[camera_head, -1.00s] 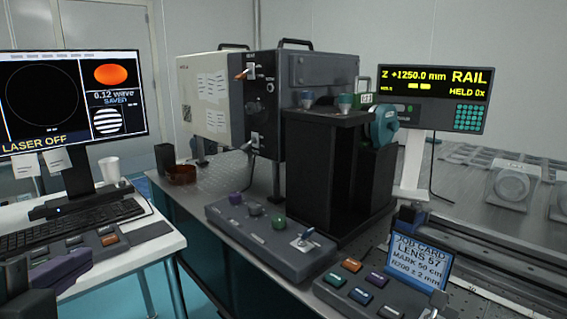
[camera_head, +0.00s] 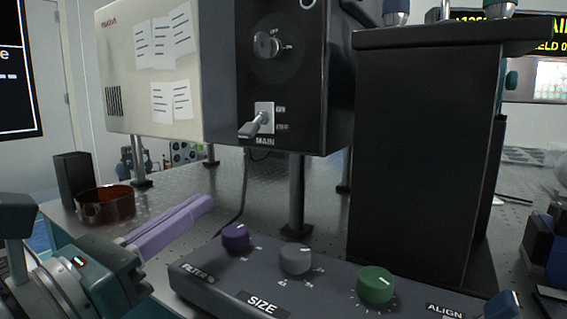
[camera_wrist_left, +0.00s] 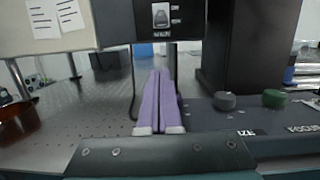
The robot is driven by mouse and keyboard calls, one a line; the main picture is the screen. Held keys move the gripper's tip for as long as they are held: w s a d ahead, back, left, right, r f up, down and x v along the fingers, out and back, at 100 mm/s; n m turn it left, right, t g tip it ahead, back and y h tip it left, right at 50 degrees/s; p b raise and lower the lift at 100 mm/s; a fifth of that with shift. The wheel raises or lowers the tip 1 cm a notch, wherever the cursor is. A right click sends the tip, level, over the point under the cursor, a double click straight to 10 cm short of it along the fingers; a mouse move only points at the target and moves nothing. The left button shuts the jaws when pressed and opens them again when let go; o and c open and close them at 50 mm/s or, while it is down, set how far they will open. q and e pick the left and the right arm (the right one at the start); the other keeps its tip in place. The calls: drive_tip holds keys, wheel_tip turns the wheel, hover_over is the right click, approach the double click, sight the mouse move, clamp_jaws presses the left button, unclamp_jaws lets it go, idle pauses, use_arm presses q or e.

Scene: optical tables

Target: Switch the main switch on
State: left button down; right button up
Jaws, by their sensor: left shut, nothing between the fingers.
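The MAIN switch (camera_head: 263,117) is on the front of the dark box, with ON printed at the top and OFF below. Its lever (camera_head: 250,128) tilts down, toward the OFF side. The switch also shows at the top of the left wrist view (camera_wrist_left: 161,15). My left gripper (camera_head: 204,202), with purple fingers, is shut and empty. It is below and left of the switch, apart from it, and points toward the box. In the left wrist view its closed fingertips (camera_wrist_left: 160,76) lie below the switch.
A control box (camera_head: 215,280) with purple, grey and green knobs stands in front. A tall black block (camera_head: 410,150) stands right of the switch. An amber dish (camera_head: 105,205) is at left. Metal posts (camera_head: 297,195) support the dark box. A rotary knob (camera_head: 267,44) sits above the switch.

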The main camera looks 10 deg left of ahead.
sight(249, 130)
use_arm(q)
drive_tip(key=shift+w+f+m+h, duration=0.2)
drive_tip(key=shift+m+h, duration=0.1)
drive_tip(key=shift+m, duration=0.1)
drive_tip(key=shift+s+d, duration=0.15)
drive_tip(key=shift+d, duration=0.1)
drive_tip(key=w+d+r+p, duration=0.1)
drive_tip(key=w, duration=0.1)
drive_tip(key=w+d+r+p, duration=0.1)
drive_tip(key=w+r, duration=0.1)
drive_tip(key=w, duration=0.1)
drive_tip(key=w+d+r, duration=0.1)
drive_tip(key=w, duration=0.2)
drive_tip(key=shift+w+r+p, duration=0.1)
drive_tip(key=shift+r+p, duration=0.2)
drive_tip(key=shift+p, duration=0.1)
drive_tip(key=shift+s+a+r+p, duration=0.2)
drive_tip(key=shift+s+r+p, duration=0.1)
drive_tip(key=shift+s+r, duration=0.1)
drive_tip(key=shift+f, duration=0.1)
